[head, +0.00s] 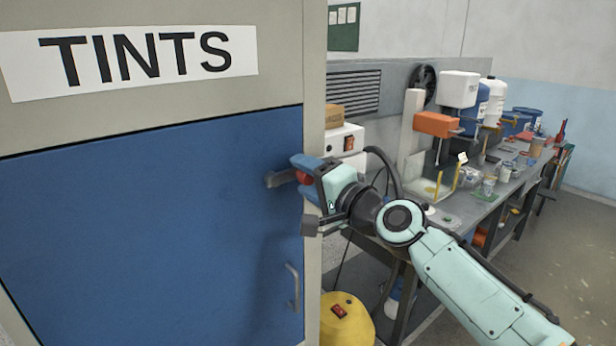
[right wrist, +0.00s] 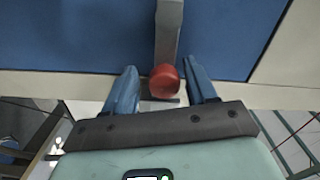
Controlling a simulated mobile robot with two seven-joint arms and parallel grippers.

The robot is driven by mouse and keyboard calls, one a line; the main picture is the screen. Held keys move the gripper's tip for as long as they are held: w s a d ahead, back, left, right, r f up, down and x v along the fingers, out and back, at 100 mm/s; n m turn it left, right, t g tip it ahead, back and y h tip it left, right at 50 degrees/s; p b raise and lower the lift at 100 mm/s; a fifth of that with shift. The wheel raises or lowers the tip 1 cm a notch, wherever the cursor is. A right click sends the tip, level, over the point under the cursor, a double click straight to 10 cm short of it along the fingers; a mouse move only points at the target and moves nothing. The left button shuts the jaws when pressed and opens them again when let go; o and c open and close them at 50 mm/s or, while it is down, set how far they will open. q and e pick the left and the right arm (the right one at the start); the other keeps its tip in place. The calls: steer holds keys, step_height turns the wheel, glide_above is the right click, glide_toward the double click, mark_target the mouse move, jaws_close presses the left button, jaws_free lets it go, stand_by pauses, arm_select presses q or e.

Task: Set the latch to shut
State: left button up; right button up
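The latch (head: 279,179) is a grey bar with a red knob (head: 303,177), set at the right edge of the blue cabinet door. The bar lies roughly level, its grey end over the blue panel. My right gripper (head: 304,175) is at the knob with its blue fingers apart. In the right wrist view the red knob (right wrist: 164,81) sits between the open fingers (right wrist: 160,72), with a small gap on each side. The grey bar (right wrist: 168,32) runs away from the knob over the blue panel. My left gripper is not in view.
The cabinet carries a "TINTS" sign (head: 135,60). A grey pull handle (head: 292,287) is lower on the blue door (head: 150,230). A cluttered workbench (head: 475,208) stands at the right, and a yellow machine (head: 346,322) stands low beside the cabinet. Open floor lies at far right.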

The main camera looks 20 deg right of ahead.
steer(key=shift+s+r, duration=0.15)
steer(key=shift+s+d, duration=0.1)
steer(key=shift+s, duration=0.2)
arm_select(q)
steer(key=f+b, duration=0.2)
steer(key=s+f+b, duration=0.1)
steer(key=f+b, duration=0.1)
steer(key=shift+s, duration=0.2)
arm_select(e)
steer(key=v, duration=1.2)
steer(key=shift+s, duration=0.25)
steer(key=shift+d, duration=0.1)
